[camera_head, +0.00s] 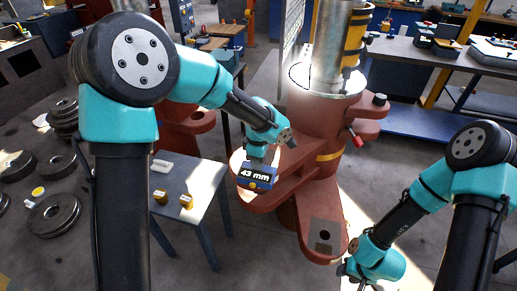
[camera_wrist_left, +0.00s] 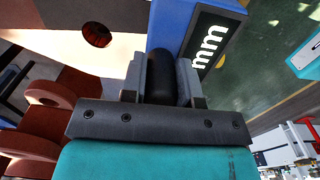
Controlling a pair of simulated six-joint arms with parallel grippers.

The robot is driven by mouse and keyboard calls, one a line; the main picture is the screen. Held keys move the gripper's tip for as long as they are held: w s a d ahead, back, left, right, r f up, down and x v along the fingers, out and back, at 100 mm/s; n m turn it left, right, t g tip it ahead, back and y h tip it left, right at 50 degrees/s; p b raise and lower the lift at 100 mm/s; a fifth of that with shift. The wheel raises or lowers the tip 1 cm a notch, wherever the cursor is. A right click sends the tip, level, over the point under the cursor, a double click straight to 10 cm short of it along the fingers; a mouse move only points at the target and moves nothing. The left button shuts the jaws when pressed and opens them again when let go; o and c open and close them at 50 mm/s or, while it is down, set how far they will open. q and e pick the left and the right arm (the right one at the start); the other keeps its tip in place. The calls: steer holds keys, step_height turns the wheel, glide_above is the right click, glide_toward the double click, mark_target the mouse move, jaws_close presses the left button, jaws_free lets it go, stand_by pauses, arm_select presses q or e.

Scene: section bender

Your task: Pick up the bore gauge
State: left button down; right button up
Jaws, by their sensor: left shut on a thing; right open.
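The bore gauge (camera_head: 256,177), a blue block with a black "43 mm" display, hangs below my left gripper (camera_head: 260,158) in the head view. It is held over the red-brown machine (camera_head: 285,190) and near the grey table's right edge. In the left wrist view my left gripper (camera_wrist_left: 163,80) is shut with its fingers on both sides of a black rounded grip (camera_wrist_left: 163,65). The blue body of the bore gauge (camera_wrist_left: 176,22) with white "mm" lettering shows beyond it. My right gripper (camera_head: 350,270) is open and empty at the lower right, beside the machine's front foot.
A grey table (camera_head: 205,190) left of the machine bears two small yellow-brown pieces (camera_head: 186,201) and a white item (camera_head: 162,166). Dark discs (camera_head: 55,213) lie at the far left. A red-handled lever (camera_head: 355,138) sticks out of the machine's right side.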

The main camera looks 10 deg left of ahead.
mark_target(259, 174)
arm_select(q)
steer(key=shift+s+d+r, duration=0.1)
steer(key=shift+s+d, duration=0.1)
steer(key=shift+s, duration=0.65)
steer(key=shift+s+d+r, duration=0.1)
steer(key=shift+s+d, duration=0.05)
steer(key=shift+s, duration=0.65)
steer(key=shift+w, duration=0.1)
